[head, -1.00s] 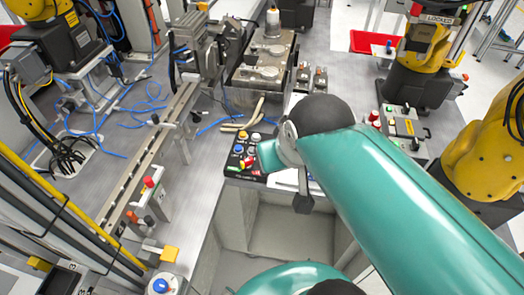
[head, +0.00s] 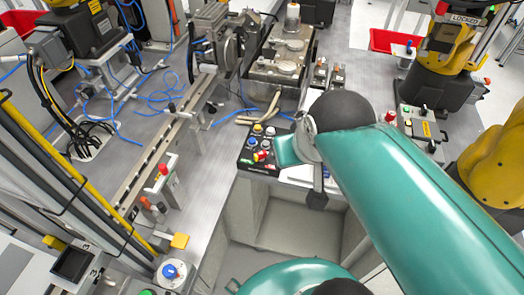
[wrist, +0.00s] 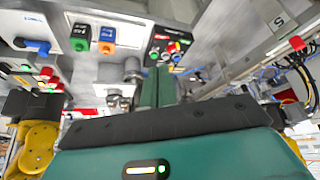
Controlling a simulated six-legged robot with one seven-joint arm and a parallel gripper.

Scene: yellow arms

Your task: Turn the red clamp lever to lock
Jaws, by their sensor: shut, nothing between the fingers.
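A red-topped clamp (head: 164,170) stands beside the long metal rail at the left of the head view, with an orange-red handle (head: 146,203) just below it. I cannot tell which of these red parts is the clamp lever. A red block by the rail shows at the right of the wrist view (wrist: 298,43). My gripper shows in the wrist view as two green fingers (wrist: 157,88) side by side, shut and empty. It is well apart from the red-topped clamp. In the head view my arm hides most of the gripper.
A black button panel (head: 258,148) lies near my gripper, at the bench edge by an open grey bin (head: 290,225). The metal rail (head: 150,150) runs along the left bench. Blue hoses (head: 150,103) lie loose behind it. Yellow robot arms (head: 497,150) stand at the right.

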